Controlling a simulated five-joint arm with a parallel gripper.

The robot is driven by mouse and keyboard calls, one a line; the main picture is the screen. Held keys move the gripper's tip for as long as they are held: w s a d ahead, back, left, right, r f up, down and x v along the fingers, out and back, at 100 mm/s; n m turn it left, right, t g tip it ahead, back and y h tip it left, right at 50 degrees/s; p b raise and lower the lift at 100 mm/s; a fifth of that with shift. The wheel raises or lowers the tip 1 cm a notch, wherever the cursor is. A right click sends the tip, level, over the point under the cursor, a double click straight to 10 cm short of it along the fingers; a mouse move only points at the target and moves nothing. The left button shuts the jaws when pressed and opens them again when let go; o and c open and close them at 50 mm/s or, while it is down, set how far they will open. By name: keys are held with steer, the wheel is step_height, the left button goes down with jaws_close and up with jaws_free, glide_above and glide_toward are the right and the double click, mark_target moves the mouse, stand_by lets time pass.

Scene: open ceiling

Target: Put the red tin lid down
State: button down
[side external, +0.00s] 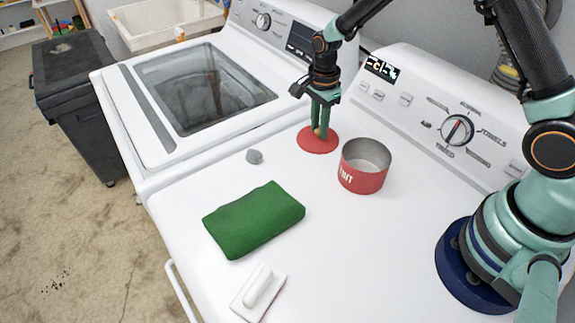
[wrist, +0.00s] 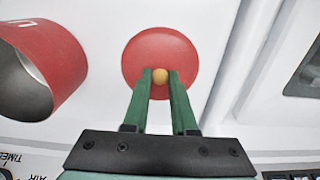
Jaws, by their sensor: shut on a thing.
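The red tin lid (side external: 311,143) is a flat red disc with a small tan knob (wrist: 160,77) at its centre. In the side external view it is at the back of the white dryer top, left of the red tin; I cannot tell whether it touches the surface. My gripper (side external: 318,133) points down over the lid, its green fingers shut on the knob. In the wrist view the lid (wrist: 143,52) lies beyond the fingertips. The open, empty red tin (side external: 360,178) stands upright to the right of the lid; it also shows in the wrist view (wrist: 62,52).
A green folded cloth (side external: 252,220), a white handled block (side external: 258,290) and a small grey lump (side external: 254,156) lie on the dryer top. The washer (side external: 150,120) stands to the left, across a seam. The control panel (side external: 425,110) rises behind the tin. White surface is clear in front of the tin.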

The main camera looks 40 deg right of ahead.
steer(key=c, duration=0.7)
jaws_free()
steer(key=shift+f, duration=0.1)
step_height(320, 180, up, 12)
steer(key=shift+s+d+r+n+t, duration=0.35)
steer(key=shift+s+r+n+t, duration=0.6)
steer(key=shift+s+r+n, duration=1.5)
steer(key=shift+s+d+r+n+t, duration=0.3)
steer(key=shift+s+r+n+t, duration=0.85)
steer(key=shift+s+n, duration=2.15)
steer(key=shift+s+d+r+n+t, duration=0.35)
steer(key=shift+s+r+n+t, duration=0.35)
steer(key=shift+s+r+n, duration=2.1)
steer(key=shift+w+f+n, duration=0.3)
steer(key=shift+f+n, duration=0.15)
steer(key=shift+f, duration=0.1)
